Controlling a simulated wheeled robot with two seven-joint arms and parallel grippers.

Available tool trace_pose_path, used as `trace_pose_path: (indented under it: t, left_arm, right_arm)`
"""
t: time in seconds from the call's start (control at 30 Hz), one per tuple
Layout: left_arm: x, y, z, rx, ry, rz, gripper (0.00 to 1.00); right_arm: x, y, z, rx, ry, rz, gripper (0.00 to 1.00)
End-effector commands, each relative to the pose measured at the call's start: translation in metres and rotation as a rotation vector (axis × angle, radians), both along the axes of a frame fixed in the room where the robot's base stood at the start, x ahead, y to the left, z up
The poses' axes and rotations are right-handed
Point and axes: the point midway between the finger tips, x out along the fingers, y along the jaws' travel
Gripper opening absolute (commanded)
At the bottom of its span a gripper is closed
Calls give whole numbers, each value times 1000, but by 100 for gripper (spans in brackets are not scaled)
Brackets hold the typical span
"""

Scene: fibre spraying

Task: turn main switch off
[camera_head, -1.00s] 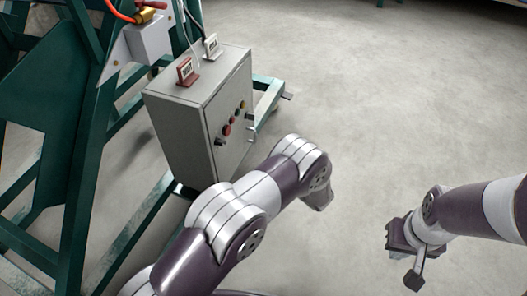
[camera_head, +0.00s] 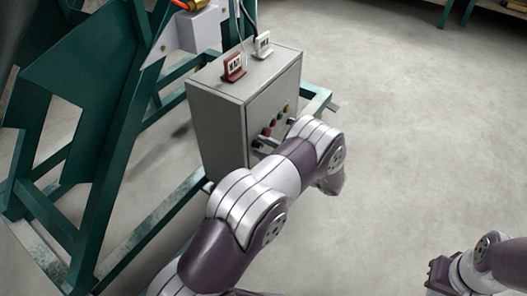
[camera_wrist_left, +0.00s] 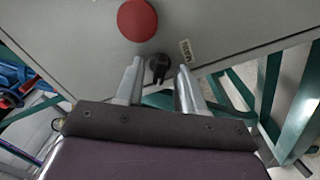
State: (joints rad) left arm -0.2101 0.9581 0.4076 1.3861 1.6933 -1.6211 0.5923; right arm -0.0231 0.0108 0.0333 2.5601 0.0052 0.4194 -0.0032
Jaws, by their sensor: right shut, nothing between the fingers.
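The grey control box (camera_head: 218,125) stands left of centre in the head view. Its front carries small knobs and lamps, partly covered by my left arm. In the left wrist view the box face (camera_wrist_left: 85,35) shows a round red button (camera_wrist_left: 137,19) and a black rotary switch (camera_wrist_left: 159,67) with a small label to its right. My left gripper (camera_wrist_left: 158,72) is open, its fingertips on either side of the black switch with gaps showing. In the head view my left gripper is mostly hidden by its arm. My right gripper (camera_head: 437,274) is shut and empty at the lower right.
A green steel frame (camera_head: 115,150) stands left of and behind the box. The concrete floor (camera_head: 430,130) to the right is clear.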

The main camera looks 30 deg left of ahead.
Motion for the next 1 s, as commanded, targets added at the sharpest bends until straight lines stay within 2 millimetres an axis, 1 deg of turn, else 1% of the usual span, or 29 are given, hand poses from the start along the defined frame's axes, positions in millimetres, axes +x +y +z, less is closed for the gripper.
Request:
trace_pose_path:
  t: [0.1,0.27,0.3,0.37,0.4,0.73,0.87,1.0]
  left_arm:
    - [0,3,0,0,0,0,38]
    - [0,3,1,-1,0,-1,38]
    - [0,3,1,-1,0,-1,32]
    - [0,3,1,-1,0,-1,12]
    - [0,3,1,0,1,-1,0]
    - [0,3,0,-3,-34,-1,0]
    - [0,3,0,-8,-96,-1,0]
    - [0,3,0,-16,-194,-1,0]
  right_arm:
    - [0,0,-1,0,0,0,0]
    - [0,0,-1,0,0,0,0]
    - [0,0,-1,0,0,0,0]
    - [0,0,-1,0,0,0,0]
    - [0,0,-1,0,0,0,0]
    - [0,0,0,0,0,0,0]
    - [0,0,0,0,0,0,0]
    - [0,0,1,0,0,0,0]
